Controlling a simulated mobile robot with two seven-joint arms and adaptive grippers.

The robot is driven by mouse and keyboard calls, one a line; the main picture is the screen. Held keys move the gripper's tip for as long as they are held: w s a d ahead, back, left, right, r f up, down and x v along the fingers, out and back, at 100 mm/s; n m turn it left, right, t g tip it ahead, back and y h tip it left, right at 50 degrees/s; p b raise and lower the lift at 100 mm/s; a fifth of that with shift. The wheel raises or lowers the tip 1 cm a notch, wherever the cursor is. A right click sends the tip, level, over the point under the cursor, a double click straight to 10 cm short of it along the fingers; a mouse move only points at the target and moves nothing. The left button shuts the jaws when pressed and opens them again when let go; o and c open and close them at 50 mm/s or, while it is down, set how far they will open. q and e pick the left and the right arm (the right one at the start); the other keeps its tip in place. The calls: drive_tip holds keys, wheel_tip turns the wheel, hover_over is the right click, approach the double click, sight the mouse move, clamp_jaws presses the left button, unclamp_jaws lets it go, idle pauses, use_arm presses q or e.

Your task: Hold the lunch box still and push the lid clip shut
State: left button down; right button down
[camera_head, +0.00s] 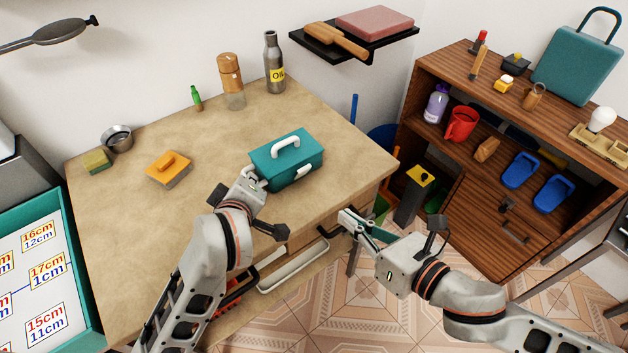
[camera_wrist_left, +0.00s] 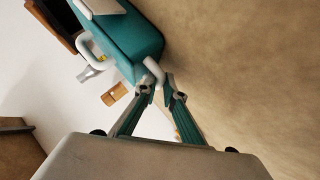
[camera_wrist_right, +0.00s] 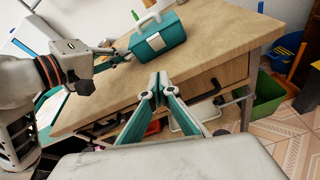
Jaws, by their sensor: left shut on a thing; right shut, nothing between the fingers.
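The teal lunch box (camera_head: 276,171) stands on the table with a white carry handle on top. Its white lid clip (camera_head: 304,171) is on the front side. The clip also shows in the right wrist view (camera_wrist_right: 156,43); I cannot tell how far it stands out. My left gripper (camera_head: 255,178) is shut on a white side handle (camera_wrist_left: 154,70) at the box's left end. My right gripper (camera_head: 345,217) is shut and empty, in front of the table's front edge and apart from the box. Its fingertips meet in the right wrist view (camera_wrist_right: 159,80).
An orange-topped block (camera_head: 169,168), a sponge (camera_head: 97,161) and a metal bowl (camera_head: 117,138) lie on the left of the table. A green bottle, a cork-topped jar and an oil bottle (camera_head: 274,65) stand at the back. A wooden shelf (camera_head: 470,100) is at right.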

sight(305, 168)
use_arm(q)
drive_tip(key=shift+f, duration=0.1)
use_arm(e)
drive_tip(key=n, duration=0.2)
drive_tip(key=n+h, duration=0.1)
drive_tip(key=shift+s+d+r, duration=0.25)
drive_tip(key=shift+d+r, duration=0.05)
drive_tip(key=shift+d, duration=0.1)
drive_tip(key=x, duration=1)
drive_tip(key=shift+w+a, duration=0.2)
drive_tip(key=shift+w, duration=0.05)
drive_tip(key=shift+w+a+r, duration=0.65)
drive_tip(key=shift+w+r, duration=0.1)
drive_tip(key=shift+w+a+r, duration=0.25)
drive_tip(key=shift+w+a, duration=0.1)
drive_tip(key=shift+w, duration=0.1)
drive_tip(key=shift+w+a+r, duration=0.25)
drive_tip(key=shift+w+r, duration=0.05)
drive_tip(key=shift+r, duration=0.25)
drive_tip(key=shift+w+a+r, duration=0.2)
drive_tip(key=shift+w+r, duration=0.05)
drive_tip(key=shift+r, duration=0.2)
